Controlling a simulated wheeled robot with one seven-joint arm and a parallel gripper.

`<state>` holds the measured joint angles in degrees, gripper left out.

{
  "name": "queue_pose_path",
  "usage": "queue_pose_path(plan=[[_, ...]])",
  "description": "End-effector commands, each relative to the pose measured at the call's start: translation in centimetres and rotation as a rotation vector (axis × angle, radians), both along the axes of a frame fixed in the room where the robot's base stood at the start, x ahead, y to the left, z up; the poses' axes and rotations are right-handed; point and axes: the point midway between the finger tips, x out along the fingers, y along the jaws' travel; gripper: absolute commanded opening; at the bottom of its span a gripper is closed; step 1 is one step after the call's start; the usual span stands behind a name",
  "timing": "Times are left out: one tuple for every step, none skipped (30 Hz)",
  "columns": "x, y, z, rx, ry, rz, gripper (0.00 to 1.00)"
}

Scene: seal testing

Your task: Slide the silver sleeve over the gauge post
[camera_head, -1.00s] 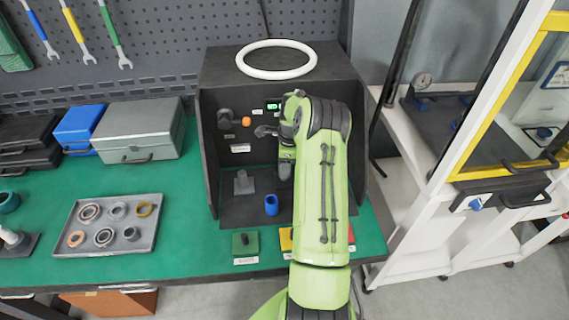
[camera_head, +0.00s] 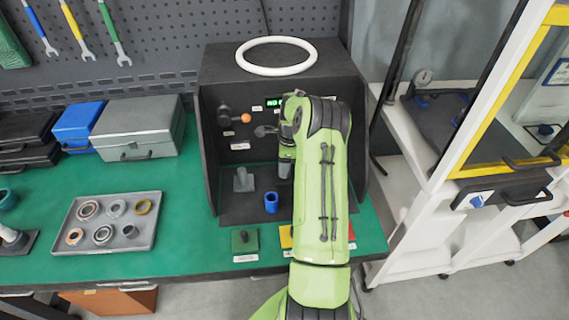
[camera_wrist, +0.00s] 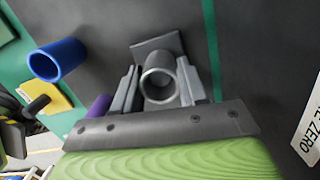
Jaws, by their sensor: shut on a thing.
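My gripper (camera_wrist: 158,88) is shut on the silver sleeve (camera_wrist: 147,84), with one finger on each side of it. The sleeve's open end faces the wrist camera. A grey square plate (camera_wrist: 150,47) shows just beyond the sleeve in the wrist view; the sleeve hides part of it. In the head view a grey post on a square base (camera_head: 243,183) stands inside the dark booth, left of my gripper (camera_head: 285,170). My arm hides the sleeve there. I cannot tell whether any post is inside the sleeve.
A blue sleeve (camera_head: 271,203) stands near the grey post and also shows in the wrist view (camera_wrist: 58,61). A purple part (camera_wrist: 98,106) is near my gripper. The booth (camera_head: 205,150) has walls on both sides. A tray (camera_head: 75,243) of rings sits left.

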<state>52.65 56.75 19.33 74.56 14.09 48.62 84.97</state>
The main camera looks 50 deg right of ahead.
Motion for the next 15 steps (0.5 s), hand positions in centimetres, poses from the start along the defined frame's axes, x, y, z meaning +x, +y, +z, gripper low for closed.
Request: queue_pose_path(plan=[[0.07, 0.09, -0.07, 0.002, -0.001, 0.003, 0.03], [0.07, 0.09, -0.07, 0.002, -0.001, 0.003, 0.03], [0.07, 0.09, -0.05, 0.002, -0.001, 0.003, 0.03], [0.08, 0.10, -0.04, 0.002, -0.001, 0.003, 0.03], [0.08, 0.10, -0.03, 0.002, -0.001, 0.003, 0.03], [0.08, 0.10, -0.03, 0.002, -0.001, 0.003, 0.03], [0.08, 0.10, -0.02, 0.002, -0.001, 0.003, 0.03], [0.08, 0.10, -0.02, 0.002, -0.001, 0.003, 0.03], [0.08, 0.10, -0.03, 0.002, -0.001, 0.003, 0.03], [0.08, 0.10, -0.05, 0.002, -0.001, 0.003, 0.03], [0.09, 0.09, -0.08, 0.002, -0.001, 0.003, 0.03], [0.08, 0.10, -0.13, 0.002, -0.001, 0.003, 0.03], [0.08, 0.10, -0.19, 0.002, -0.001, 0.003, 0.03], [0.08, 0.10, -0.25, 0.002, -0.001, 0.003, 0.03], [0.08, 0.10, -0.34, 0.002, -0.001, 0.003, 0.03]])
